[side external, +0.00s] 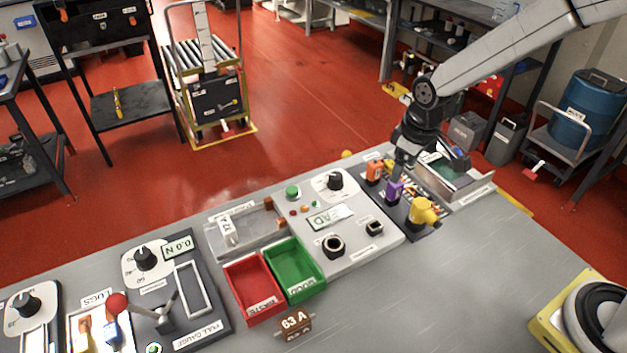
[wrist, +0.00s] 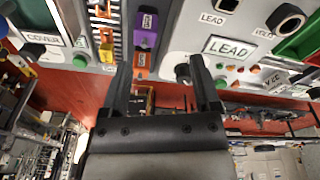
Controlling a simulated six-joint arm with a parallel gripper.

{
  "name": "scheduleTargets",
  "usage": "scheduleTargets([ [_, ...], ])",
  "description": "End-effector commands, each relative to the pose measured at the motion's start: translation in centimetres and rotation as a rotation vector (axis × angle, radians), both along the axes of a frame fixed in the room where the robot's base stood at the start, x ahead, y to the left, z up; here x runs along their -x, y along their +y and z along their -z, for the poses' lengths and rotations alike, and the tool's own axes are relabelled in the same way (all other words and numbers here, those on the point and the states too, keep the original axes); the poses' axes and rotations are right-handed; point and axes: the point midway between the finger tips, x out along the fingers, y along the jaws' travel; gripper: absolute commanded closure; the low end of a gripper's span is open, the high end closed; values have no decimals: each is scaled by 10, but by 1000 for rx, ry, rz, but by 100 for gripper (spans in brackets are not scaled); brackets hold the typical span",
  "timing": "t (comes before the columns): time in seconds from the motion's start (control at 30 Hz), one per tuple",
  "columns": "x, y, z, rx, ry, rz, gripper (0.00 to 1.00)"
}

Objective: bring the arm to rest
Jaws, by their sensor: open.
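My gripper (side external: 402,160) is at the right end of the bench, pointing down beside a dark rack that holds an orange block (side external: 374,172) and a purple block (side external: 394,191). In the wrist view my gripper (wrist: 161,75) has its two dark fingers apart with nothing held between them. The purple block (wrist: 146,25) and the orange block (wrist: 141,62) show beyond and near the left finger. The side view cannot settle whether the fingertips touch anything there.
A yellow piece (side external: 424,212) stands at the rack's near end. The LEAD panel (side external: 358,232), red bin (side external: 253,287) and green bin (side external: 295,268) are leftward. The front right bench top (side external: 450,290) is clear.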

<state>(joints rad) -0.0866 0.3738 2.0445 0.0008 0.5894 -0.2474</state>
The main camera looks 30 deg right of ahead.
Motion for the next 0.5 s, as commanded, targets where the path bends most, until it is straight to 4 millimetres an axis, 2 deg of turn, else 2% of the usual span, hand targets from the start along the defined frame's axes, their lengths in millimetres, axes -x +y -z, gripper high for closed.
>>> scheduleTargets([
  [0.3, 77, -25, -7, -27, -58, 197, 21],
  [0.5, 115, -33, -5, -42, -85, 290, 21],
])
